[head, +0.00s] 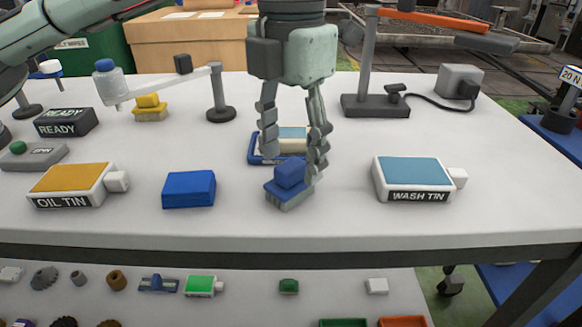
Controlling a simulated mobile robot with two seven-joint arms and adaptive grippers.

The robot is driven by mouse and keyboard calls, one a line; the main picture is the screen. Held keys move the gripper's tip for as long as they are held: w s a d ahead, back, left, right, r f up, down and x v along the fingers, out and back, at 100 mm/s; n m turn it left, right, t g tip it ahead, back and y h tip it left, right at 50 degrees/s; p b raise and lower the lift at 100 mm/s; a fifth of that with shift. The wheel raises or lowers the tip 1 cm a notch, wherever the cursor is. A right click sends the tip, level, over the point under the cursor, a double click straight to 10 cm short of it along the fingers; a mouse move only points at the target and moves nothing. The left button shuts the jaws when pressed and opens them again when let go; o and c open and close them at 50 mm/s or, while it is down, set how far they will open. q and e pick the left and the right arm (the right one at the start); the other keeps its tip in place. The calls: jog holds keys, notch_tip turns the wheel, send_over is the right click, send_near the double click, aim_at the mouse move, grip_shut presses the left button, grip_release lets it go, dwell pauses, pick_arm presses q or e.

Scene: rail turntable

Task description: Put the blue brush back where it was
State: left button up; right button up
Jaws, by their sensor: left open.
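The blue brush (287,187) has a blue block handle on a grey base. It rests on the white tabletop near the front middle. My left gripper (293,166) points down over it, with its fingers spread apart. The right finger comes down close beside the brush, and the left finger is just above and behind its handle; I cannot tell whether either touches. My right gripper is not in view.
A blue block (188,189) and the oil tin (70,186) stand left; the wash tin (415,180) stands right. A blue-edged tray (256,150) is partly hidden behind my gripper. A yellow brush (150,108) and the ready box (66,122) are further back.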

aim_at(291, 165)
pick_arm(q)
notch_tip(291, 165, up, 9)
